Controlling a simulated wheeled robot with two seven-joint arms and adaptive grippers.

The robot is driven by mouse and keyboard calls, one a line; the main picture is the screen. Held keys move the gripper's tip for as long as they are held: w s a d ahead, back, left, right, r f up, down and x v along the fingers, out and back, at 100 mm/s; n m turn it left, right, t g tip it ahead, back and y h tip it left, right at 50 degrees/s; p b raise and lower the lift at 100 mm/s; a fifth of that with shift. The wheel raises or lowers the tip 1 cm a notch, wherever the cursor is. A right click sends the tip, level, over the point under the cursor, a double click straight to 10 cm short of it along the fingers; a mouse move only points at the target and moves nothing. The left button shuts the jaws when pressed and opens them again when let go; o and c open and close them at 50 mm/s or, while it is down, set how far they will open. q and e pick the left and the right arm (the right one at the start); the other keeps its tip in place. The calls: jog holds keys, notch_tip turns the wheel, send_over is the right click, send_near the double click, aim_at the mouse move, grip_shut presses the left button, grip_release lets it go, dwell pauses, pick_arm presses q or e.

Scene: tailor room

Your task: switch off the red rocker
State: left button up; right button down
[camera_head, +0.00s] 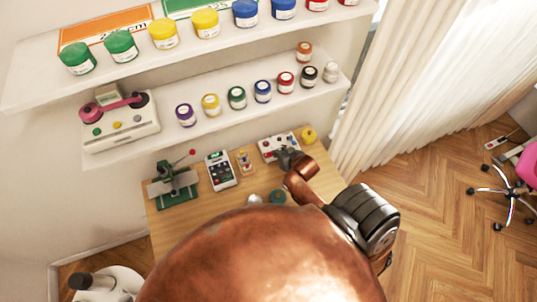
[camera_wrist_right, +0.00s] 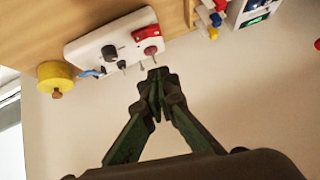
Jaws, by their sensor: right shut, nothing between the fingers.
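A white control panel (camera_head: 267,152) lies on the wooden table; it also shows in the right wrist view (camera_wrist_right: 85,52). The red rocker (camera_wrist_right: 146,33) sits at the panel's right end in the right wrist view, with a round dark red knob beside it. Which way the rocker is tipped I cannot tell. My right gripper (camera_wrist_right: 157,75) is shut and empty, its tips close to the panel's edge and apart from the rocker in the picture. In the head view the right gripper (camera_head: 287,158) hides part of the panel. My left gripper is not in view.
A yellow round object (camera_head: 308,135) stands by the panel. A shelf (camera_head: 215,128) with several jars hangs behind the table.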

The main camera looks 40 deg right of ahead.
send_over(266, 153)
jog(key=s, duration=0.3)
notch_tip(266, 153, down, 6)
jog(key=shift+r+p, duration=0.15)
jog(key=shift+p, duration=0.25)
notch_tip(266, 153, down, 2)
jog(key=shift+a+f, duration=0.1)
jog(key=shift+f, duration=0.15)
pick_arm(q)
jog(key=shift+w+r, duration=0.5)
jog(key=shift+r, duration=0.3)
pick_arm(e)
jog(key=shift+w+a+f, duration=0.1)
jog(key=shift+a+f, duration=0.05)
jog(key=shift+f, duration=0.6)
